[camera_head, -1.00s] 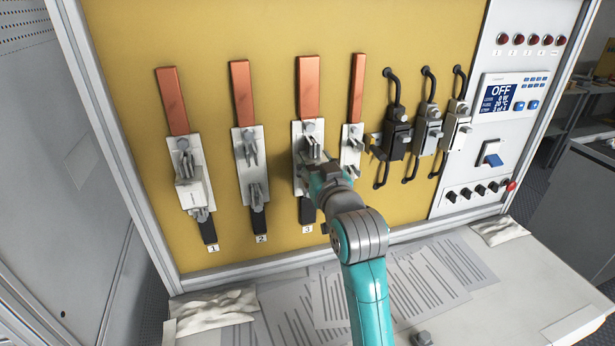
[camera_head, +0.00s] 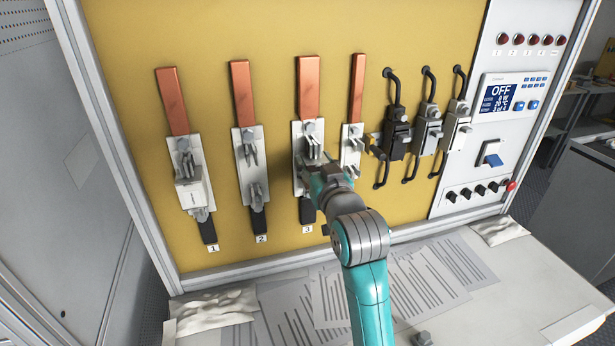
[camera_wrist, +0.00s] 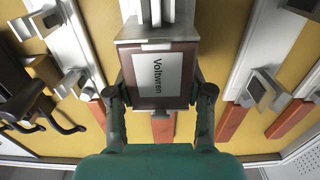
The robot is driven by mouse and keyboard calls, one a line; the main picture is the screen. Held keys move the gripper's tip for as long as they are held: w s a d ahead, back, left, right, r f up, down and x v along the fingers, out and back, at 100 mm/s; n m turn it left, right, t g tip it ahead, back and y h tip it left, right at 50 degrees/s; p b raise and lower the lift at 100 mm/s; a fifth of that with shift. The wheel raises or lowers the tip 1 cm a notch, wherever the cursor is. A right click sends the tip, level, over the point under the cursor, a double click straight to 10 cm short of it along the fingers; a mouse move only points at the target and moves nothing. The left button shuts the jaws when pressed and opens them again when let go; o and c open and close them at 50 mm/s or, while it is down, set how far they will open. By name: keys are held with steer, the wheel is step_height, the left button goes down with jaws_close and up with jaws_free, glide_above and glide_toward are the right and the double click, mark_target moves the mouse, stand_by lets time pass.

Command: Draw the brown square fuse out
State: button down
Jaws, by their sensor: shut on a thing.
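The brown square fuse (camera_wrist: 145,95) fills the middle of the wrist view, with a white label reading "Voltwren" on its face. My gripper (camera_wrist: 160,100) has a finger on each side of it and is shut on it. In the head view my gripper (camera_head: 326,177) is at the third holder (camera_head: 298,160), over its lower part. The fuse is mostly hidden there by my gripper. A metal part (camera_wrist: 155,30) lies just beyond the fuse's far edge; I cannot tell whether the fuse's contacts are still in the clips.
A white fuse (camera_head: 191,195) sits in holder one, and holder two (camera_head: 240,165) has empty clips. Papers (camera_head: 420,280) lie on the bench below.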

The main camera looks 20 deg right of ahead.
mark_target(318, 168)
steer(key=shift+s, duration=0.15)
steer(key=shift+s, duration=2.8)
